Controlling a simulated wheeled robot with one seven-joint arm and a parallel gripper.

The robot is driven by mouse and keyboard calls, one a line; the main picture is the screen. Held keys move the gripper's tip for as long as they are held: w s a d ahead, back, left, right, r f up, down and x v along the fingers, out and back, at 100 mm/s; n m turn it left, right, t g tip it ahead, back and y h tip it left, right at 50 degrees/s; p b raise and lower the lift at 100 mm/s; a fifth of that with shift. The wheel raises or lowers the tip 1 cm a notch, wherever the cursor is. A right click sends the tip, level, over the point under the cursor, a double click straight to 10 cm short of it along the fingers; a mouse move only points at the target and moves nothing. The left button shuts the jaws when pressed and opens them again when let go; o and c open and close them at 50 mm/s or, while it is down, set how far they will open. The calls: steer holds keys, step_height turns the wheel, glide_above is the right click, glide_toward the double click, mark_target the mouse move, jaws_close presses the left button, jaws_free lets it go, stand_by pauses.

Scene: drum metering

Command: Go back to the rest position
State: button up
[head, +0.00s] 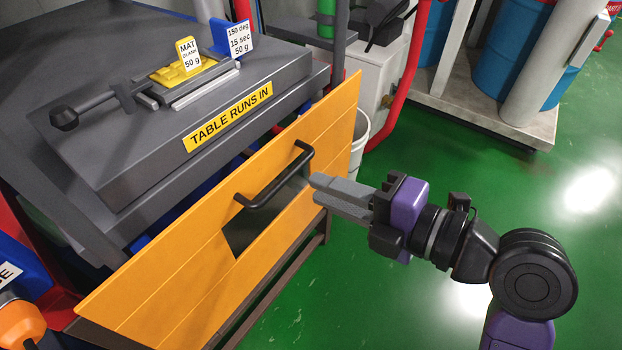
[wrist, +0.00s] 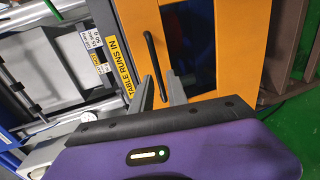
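My gripper (head: 314,188) is at the middle of the head view, in front of the orange panel (head: 190,265) with its black bar handle (head: 275,180). Its two grey fingers point left toward the panel, near the right end of the handle. In the wrist view, the fingers stand apart with a gap between them (wrist: 160,85), and the gripper is open and empty. The lower end of the handle (wrist: 152,58) shows in line with that gap. I see no clear contact with the handle.
A grey machine table (head: 130,150) labelled "TABLE RUNS IN" stands behind the panel, with yellow and blue tags on top. A red pipe (head: 405,80) and white bucket (head: 358,135) are behind my gripper. Blue drums (head: 520,65) stand at the back right. Green floor at right is clear.

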steer(key=shift+s+d, duration=0.15)
stand_by(0.4)
steer(key=w+d+r+m+t+h, duration=0.35)
steer(key=w+d+m+t, duration=0.2)
steer(key=m, duration=0.55)
steer(key=s+d+f+m+t+h, duration=0.5)
steer(key=d+m, duration=0.3)
steer(key=m, duration=0.4)
steer(key=s+d+f+m+g+h, duration=0.15)
steer(key=s+f, duration=0.25)
steer(key=s, duration=0.5)
steer(key=s+f+m+g+h, duration=0.1)
steer(key=s+f+m+g, duration=0.1)
steer(key=s+f, duration=0.5)
steer(key=s+d+f+m+g+h, duration=0.1)
steer(key=s+f+m+g, duration=0.1)
steer(key=s, duration=1)
step_height(320, 180, up, 24)
steer(key=p, duration=2.4)
steer(key=shift+r, duration=0.15)
